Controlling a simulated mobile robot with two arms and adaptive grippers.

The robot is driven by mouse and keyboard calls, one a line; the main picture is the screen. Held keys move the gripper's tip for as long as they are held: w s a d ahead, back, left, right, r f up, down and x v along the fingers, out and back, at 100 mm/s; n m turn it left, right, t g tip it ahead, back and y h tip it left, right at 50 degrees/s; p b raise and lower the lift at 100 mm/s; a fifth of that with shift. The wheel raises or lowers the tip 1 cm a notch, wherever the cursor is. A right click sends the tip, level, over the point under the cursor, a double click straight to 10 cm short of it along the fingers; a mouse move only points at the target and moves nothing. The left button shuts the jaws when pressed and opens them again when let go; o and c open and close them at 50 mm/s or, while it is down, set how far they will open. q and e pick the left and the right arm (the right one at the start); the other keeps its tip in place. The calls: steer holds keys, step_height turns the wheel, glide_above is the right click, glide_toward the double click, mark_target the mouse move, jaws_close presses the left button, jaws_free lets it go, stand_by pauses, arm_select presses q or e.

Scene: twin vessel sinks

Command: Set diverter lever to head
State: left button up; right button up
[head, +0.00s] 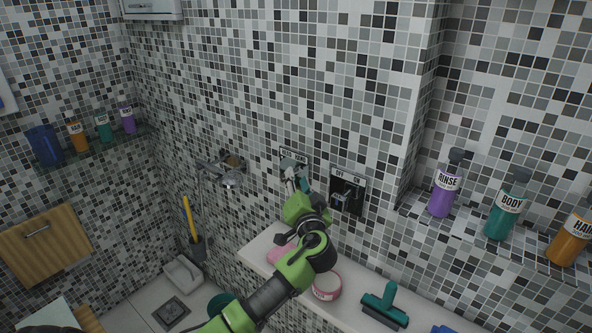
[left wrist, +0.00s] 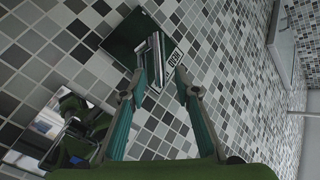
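Contact cannot be told. My right gripper is not in view.
Below is a ledge (head: 262,240) with a pink soap (head: 283,254), a round tin (head: 327,287) and a teal squeegee (head: 385,307). Bottles, including a purple one (head: 444,190), stand on the right shelf.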

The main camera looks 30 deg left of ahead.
arm_select(q)
steer(key=shift+x, duration=1.45)
steer(key=shift+s, duration=0.1)
jaws_close()
